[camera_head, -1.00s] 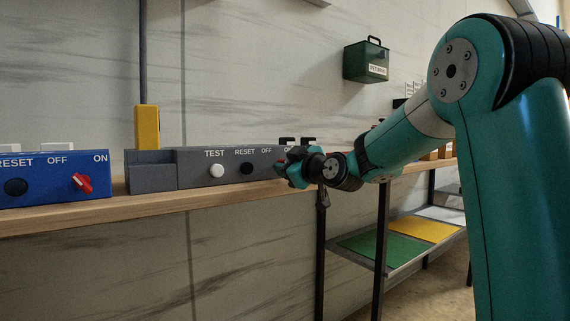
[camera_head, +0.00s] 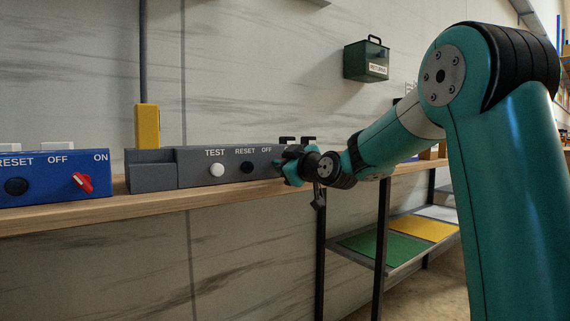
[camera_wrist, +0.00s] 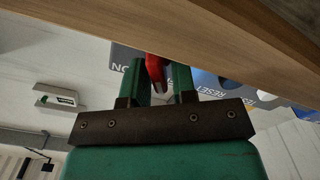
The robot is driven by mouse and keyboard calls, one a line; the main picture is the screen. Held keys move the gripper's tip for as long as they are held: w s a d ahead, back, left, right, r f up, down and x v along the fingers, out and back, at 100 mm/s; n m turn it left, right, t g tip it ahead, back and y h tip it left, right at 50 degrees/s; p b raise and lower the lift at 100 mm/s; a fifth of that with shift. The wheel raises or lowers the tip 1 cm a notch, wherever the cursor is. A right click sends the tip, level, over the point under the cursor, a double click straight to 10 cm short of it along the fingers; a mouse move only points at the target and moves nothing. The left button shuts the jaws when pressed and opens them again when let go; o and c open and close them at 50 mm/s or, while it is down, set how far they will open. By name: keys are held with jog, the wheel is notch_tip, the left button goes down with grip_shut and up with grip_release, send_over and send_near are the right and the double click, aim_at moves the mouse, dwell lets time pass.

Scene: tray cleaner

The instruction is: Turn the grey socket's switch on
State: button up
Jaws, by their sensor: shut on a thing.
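The grey socket (camera_head: 195,160) stands on the wooden shelf, with a white TEST button (camera_head: 217,170) and a black RESET button (camera_head: 247,168) on its front. Its right end, where the switch sits, is hidden behind my gripper (camera_head: 282,168) in the head view. In the wrist view, my gripper (camera_wrist: 158,72) has its two green fingers on either side of the red switch (camera_wrist: 155,66) and is shut on it. The socket's face with the ON label (camera_wrist: 122,68) shows behind the fingers. I cannot tell which way the switch points.
A blue socket (camera_head: 50,188) with its own red switch (camera_head: 83,182) stands to the left on the shelf (camera_head: 150,206). A yellow plug (camera_head: 147,126) with a cable rises from the grey socket's left part. A green box (camera_head: 366,61) hangs on the wall.

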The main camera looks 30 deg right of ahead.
jog(key=m, duration=0.3)
jog(key=shift+d, duration=0.2)
jog(key=m+p, duration=0.1)
jog(key=m, duration=0.3)
jog(key=shift+d+r, duration=0.1)
jog(key=shift+d, duration=0.05)
jog(key=m+p, duration=0.1)
jog(key=m, duration=0.2)
jog(key=shift+d+m, duration=0.15)
jog(key=shift+m, duration=0.15)
jog(key=shift+m+p, duration=0.5)
jog(key=shift+m, duration=0.9)
jog(key=shift+d+f, duration=0.1)
jog(key=shift+f, duration=0.1)
jog(key=o, duration=0.7)
jog(key=shift+s, duration=0.1)
